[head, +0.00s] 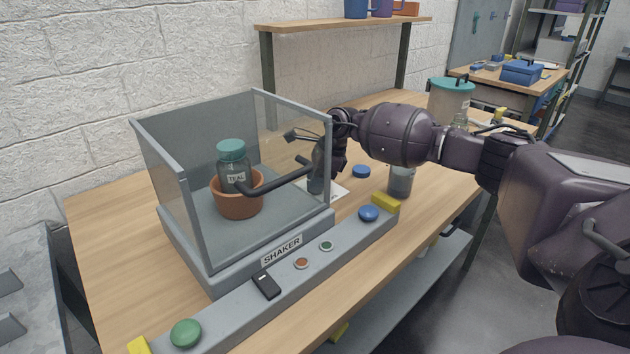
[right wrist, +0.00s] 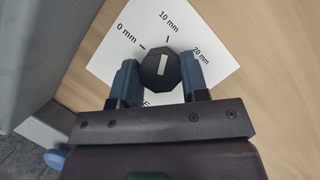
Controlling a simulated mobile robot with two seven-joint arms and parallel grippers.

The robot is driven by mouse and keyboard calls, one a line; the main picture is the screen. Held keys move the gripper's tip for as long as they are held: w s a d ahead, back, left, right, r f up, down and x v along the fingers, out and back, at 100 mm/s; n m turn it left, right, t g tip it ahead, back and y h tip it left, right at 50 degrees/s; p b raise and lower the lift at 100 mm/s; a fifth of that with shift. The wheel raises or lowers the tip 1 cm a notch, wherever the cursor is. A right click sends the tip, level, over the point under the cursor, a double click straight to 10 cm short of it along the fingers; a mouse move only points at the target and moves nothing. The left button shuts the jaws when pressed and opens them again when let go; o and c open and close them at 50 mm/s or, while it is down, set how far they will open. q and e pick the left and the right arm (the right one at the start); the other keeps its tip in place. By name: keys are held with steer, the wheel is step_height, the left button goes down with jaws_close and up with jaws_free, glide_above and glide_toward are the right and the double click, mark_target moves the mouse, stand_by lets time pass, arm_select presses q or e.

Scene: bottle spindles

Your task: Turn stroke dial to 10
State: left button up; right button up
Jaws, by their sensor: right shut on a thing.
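The stroke dial (right wrist: 160,67) is a dark faceted knob with a white pointer line, in the right wrist view. It sits on a white card (right wrist: 108,62) marked 0 mm, 10 mm and 20 mm. The pointer line lies nearly upright in the picture, roughly toward the 10 mm tick. My right gripper (right wrist: 160,82) is shut on the dial, one finger on each side. In the head view the right gripper (head: 318,184) reaches down beside the shaker and hides most of the dial. My left gripper is not in view.
The shaker (head: 283,248) has clear walls and holds a teal-capped bottle (head: 232,166) in an orange pot (head: 238,205). A button panel (head: 330,262) runs along the front. A grey cup (head: 401,182) stands right of the gripper.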

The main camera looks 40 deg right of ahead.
steer(key=o, duration=0.9)
steer(key=shift+p+v, duration=0.65)
steer(key=shift+v, duration=4.75)
